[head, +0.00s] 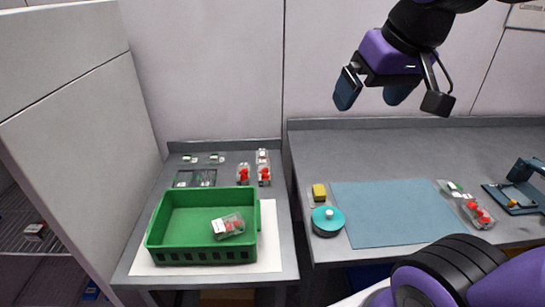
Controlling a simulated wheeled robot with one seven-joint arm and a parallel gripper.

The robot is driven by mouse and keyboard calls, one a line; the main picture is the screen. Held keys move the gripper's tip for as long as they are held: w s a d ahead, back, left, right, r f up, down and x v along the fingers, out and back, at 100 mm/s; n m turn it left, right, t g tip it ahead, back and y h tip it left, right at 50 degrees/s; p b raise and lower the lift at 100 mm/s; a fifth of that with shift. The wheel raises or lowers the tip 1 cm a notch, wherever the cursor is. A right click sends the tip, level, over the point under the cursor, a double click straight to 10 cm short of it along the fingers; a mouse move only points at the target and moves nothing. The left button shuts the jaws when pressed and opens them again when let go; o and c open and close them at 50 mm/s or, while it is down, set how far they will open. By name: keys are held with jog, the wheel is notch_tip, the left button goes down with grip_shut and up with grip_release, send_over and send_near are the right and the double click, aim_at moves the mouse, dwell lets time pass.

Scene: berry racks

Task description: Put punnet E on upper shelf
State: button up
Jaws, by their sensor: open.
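My gripper (374,92) is open and empty, high above the right counter near the back wall. Letters on the punnets are too small to read, so I cannot tell which is punnet E. One clear punnet (229,226) lies in the green crate (165,228), towards its right side. Punnets with red berries (243,174) stand behind the crate at the back of the left counter. Another punnet with red berries (478,214) is on the right counter. At the far left, a wire shelf (14,243) holds a small punnet-like item (35,231); whether it is the upper shelf is unclear.
A white sheet (270,240) lies under the crate. A tall pale panel (90,150) stands between shelf and left counter. The mat is clear.

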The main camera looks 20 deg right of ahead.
jog(key=w+d+r+m+g+y, duration=0.1)
jog(key=w+r+m+g, duration=0.1)
jog(key=w, duration=1.4)
jog(key=m+g+h, duration=0.1)
jog(key=g+h, duration=0.1)
jog(key=g, duration=0.1)
send_over(263, 159)
jog(key=w+d, duration=0.1)
jog(key=w, duration=0.1)
notch_tip(263, 159, down, 41)
jog(key=shift+w+r, duration=0.1)
jog(key=shift+w, duration=0.05)
jog(key=f, duration=1.1)
jog(key=shift+a+f, duration=0.2)
jog(key=shift+f, duration=0.15)
jog(key=c, duration=1.2)
jog(key=shift+o, duration=0.2)
